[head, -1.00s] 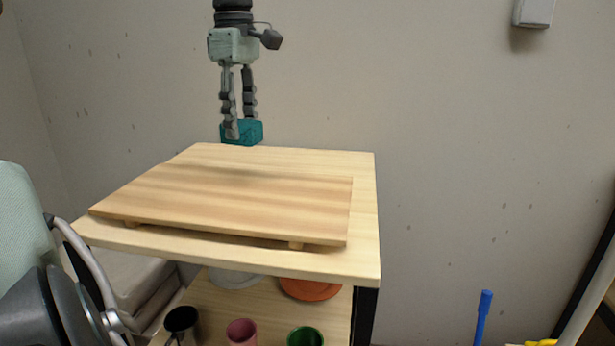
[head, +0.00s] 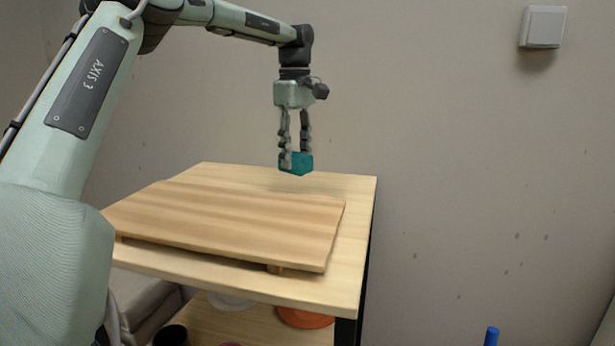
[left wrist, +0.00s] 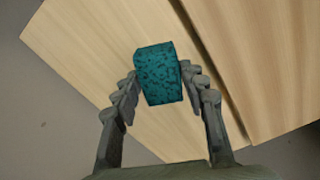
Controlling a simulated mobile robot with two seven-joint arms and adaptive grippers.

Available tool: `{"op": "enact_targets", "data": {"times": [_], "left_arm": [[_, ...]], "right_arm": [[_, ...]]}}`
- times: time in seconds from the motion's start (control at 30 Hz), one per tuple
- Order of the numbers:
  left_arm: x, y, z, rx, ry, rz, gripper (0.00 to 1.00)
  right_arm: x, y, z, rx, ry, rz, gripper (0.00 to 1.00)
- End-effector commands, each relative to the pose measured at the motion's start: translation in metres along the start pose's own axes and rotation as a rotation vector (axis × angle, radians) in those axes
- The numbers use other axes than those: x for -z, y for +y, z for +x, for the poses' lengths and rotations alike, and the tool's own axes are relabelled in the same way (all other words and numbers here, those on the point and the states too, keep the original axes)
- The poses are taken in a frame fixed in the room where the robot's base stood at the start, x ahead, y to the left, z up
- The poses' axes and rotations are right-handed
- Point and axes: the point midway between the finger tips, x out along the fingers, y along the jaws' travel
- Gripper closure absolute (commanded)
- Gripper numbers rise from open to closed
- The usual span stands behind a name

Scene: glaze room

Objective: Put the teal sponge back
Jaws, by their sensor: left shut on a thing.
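The teal sponge (head: 299,164) is a small speckled block. My left gripper (head: 295,158) is shut on it, fingers pointing down, and holds it in the air over the back part of the wooden table top (head: 357,235). In the left wrist view the sponge (left wrist: 158,76) sits between the two fingertips (left wrist: 157,80), with the pale wood of the table (left wrist: 95,55) below it. My right gripper is not in view.
A raised wooden board (head: 235,219) on short feet covers much of the table top. A bare strip runs along the right and back. An orange dish (head: 305,317) is on the lower shelf. A wall switch (head: 543,27) is at upper right.

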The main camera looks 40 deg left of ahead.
Motion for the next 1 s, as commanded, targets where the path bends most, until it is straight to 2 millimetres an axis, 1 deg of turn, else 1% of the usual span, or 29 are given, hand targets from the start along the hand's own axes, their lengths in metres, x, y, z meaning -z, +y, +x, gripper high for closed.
{"op": "enact_targets", "data": {"times": [0.03, 0.1, 0.2, 0.27, 0.37, 0.5, 0.6, 0.83, 0.97, 1.0], "left_arm": [[-0.006, 0.007, 0.006, 0.003, 0.002, 0.001, 0.81], [-0.011, 0.015, 0.011, 0.001, 0.002, -0.001, 0.81], [-0.016, 0.021, 0.015, 0.000, 0.000, -0.001, 0.81], [-0.017, 0.022, 0.018, 0.001, -0.001, -0.001, 0.81], [-0.017, 0.022, 0.026, 0.001, -0.001, -0.001, 0.81], [-0.017, 0.021, 0.047, 0.003, -0.001, -0.003, 0.81], [-0.017, 0.021, 0.057, 0.001, -0.001, -0.002, 0.81], [-0.017, 0.022, 0.057, -0.001, -0.001, -0.002, 0.81], [-0.017, 0.022, 0.061, 0.000, -0.001, -0.002, 0.81], [-0.017, 0.022, 0.060, -0.001, -0.001, -0.002, 0.53]], "right_arm": [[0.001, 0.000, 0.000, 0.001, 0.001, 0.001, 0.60], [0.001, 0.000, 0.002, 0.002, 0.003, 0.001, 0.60], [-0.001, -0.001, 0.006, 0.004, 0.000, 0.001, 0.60], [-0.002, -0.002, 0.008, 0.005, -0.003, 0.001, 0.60], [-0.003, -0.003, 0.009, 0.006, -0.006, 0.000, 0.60], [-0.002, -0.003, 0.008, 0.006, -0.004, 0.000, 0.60], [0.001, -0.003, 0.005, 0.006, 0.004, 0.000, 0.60], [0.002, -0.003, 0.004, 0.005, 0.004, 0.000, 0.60], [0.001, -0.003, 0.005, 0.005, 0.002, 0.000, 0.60], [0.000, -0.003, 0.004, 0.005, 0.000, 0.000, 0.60]]}}
